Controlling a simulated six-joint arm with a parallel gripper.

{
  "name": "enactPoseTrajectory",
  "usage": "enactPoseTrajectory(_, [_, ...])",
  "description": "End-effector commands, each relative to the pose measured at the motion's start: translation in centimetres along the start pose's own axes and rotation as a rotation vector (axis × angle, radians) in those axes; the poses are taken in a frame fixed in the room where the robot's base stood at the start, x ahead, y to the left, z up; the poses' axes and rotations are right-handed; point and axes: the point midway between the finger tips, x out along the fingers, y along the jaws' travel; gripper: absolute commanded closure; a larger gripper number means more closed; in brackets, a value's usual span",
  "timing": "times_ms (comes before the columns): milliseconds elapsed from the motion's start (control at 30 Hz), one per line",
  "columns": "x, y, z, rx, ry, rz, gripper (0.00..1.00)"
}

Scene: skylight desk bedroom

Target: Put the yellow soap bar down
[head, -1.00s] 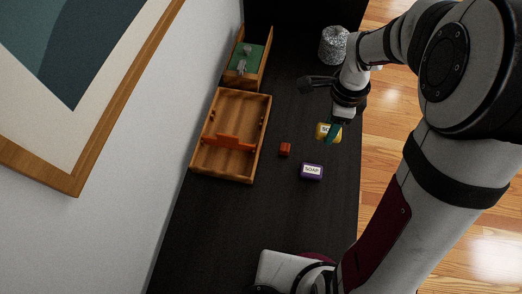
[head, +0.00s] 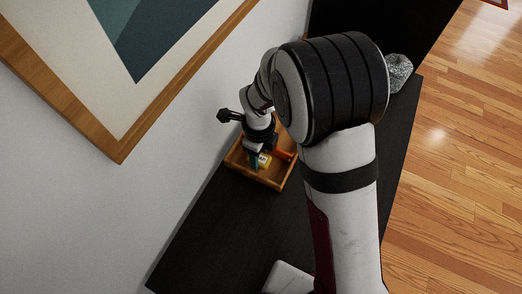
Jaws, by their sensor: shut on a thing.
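The yellow soap bar (head: 264,162) shows small and partly covered in the head view, at the wooden tray (head: 237,171) beside the wall. My gripper (head: 258,160) is shut on the soap, pointing down over the tray. The soap is within the tray's outline; I cannot tell whether it touches the tray floor. My arm hides part of the tray.
The dark desk (head: 215,225) is bare in front of the tray. The wall with a framed picture (head: 118,152) is close on the left. A grey speckled cup (head: 398,70) stands at the far right. The purple soap and small red block are out of sight.

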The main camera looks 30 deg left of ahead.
Motion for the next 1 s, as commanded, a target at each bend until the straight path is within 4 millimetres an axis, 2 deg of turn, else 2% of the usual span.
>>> enactPoseTrajectory(100, [1.5,0.0,-0.1,-0.001,0.001,0.001,1.00])
enactPoseTrajectory(433, [1.9,-0.1,-0.1,0.000,0.000,-0.001,1.00])
enactPoseTrajectory(467, [1.9,-0.1,-0.1,0.000,-0.001,-0.001,0.48])
enactPoseTrajectory(500, [1.8,-0.1,-0.1,0.000,-0.001,-0.001,0.40])
enactPoseTrajectory(833, [1.5,-0.1,-0.1,-0.001,-0.001,-0.002,0.39])
enactPoseTrajectory(933, [-0.4,-0.2,0.0,0.001,-0.003,-0.003,0.39])
enactPoseTrajectory(1000, [-2.4,-0.2,0.0,0.000,-0.005,-0.005,0.39])
